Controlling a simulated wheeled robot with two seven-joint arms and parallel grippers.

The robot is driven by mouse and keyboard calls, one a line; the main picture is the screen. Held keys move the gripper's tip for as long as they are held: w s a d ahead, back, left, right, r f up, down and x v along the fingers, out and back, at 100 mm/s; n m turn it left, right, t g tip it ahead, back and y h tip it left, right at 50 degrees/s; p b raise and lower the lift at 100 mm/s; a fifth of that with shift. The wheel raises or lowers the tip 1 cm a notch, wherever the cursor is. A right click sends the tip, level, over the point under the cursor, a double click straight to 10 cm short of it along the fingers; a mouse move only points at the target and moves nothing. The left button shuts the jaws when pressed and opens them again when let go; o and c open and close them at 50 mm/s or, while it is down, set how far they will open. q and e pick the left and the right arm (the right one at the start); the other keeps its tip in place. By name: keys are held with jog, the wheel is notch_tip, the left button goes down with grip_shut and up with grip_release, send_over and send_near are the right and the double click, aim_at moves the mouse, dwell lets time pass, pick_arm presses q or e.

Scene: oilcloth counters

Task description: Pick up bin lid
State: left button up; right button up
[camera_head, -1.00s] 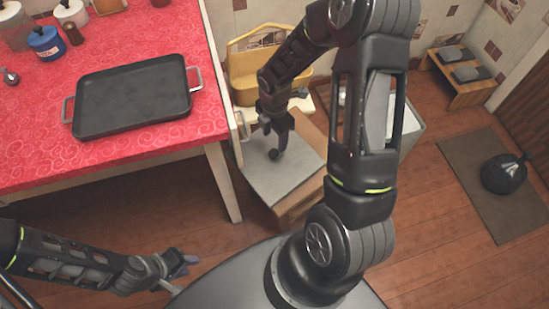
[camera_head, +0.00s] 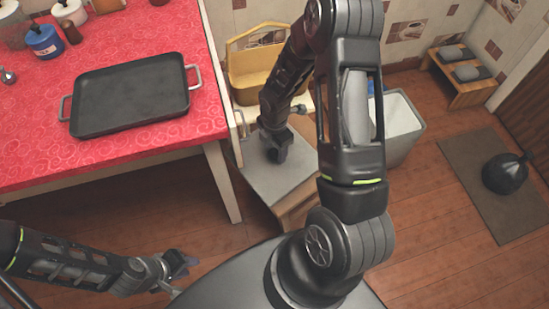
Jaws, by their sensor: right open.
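A grey bin (camera_head: 402,128) stands open on the floor, partly behind my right arm. No separate bin lid shows clearly. A flat grey panel (camera_head: 283,188) lies on top of a wooden box (camera_head: 300,213); I cannot tell whether it is the lid. My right gripper (camera_head: 277,155) is open, pointing down over the far part of this panel. I cannot tell whether its fingertips touch the panel. My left gripper (camera_head: 188,264) is low at the front left, away from these things; its finger opening is unclear.
A red-clothed table (camera_head: 120,160) stands at the left with a black tray (camera_head: 130,95) and several jars. A yellow holder (camera_head: 252,70) is behind the box. A black bag (camera_head: 505,174) lies on a mat (camera_head: 465,185) at the right. Floor between is clear.

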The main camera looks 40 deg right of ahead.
jog(key=shift+c, duration=0.4)
grip_shut()
dwell(0.6)
dwell(0.8)
